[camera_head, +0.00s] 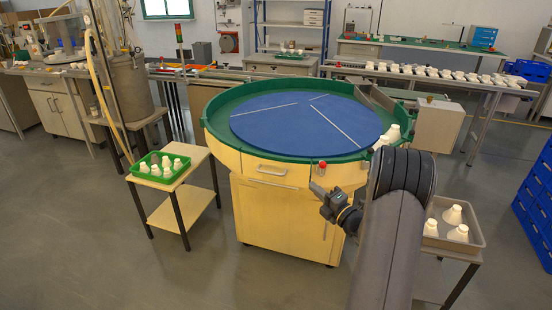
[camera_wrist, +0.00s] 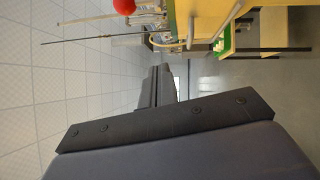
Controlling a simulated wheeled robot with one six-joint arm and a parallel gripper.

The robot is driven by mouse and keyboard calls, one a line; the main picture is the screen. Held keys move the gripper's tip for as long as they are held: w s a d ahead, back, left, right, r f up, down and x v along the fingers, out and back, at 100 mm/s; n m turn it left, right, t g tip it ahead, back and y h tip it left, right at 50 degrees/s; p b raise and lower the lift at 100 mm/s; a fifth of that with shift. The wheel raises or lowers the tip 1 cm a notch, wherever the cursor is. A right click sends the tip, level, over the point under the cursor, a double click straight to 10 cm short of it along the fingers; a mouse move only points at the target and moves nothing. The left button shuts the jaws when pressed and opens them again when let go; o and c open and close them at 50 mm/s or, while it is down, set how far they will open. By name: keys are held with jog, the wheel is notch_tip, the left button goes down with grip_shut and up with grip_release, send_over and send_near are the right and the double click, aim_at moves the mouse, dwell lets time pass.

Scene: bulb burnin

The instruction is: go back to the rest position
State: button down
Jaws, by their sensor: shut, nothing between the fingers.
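My gripper (camera_head: 325,196) is in front of the round table's yellow cabinet, to the left of my grey forearm in the head view. It is small there and looks shut and empty. In the wrist view the dark gripper fingers (camera_wrist: 160,90) reach away from the camera, close together, with nothing held. The wrist picture is turned on its side.
The round table (camera_head: 215,129) has a blue disc top and a red button (camera_head: 322,164). A side table at left holds a green tray (camera_head: 140,172) with white bulbs. A grey tray (camera_head: 473,244) with bulbs stands right of my arm. Blue crates (camera_head: 535,205) stand far right.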

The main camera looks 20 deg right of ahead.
aim_at(296, 168)
jog(key=shift+w, duration=0.1)
jog(key=shift+w+a, duration=0.2)
jog(key=shift+w, duration=1.95)
jog(key=shift+w+a, duration=0.15)
jog(key=shift+w, duration=2.05)
jog(key=shift+w+a, duration=0.2)
jog(key=shift+w, duration=1.95)
jog(key=shift+s, duration=0.15)
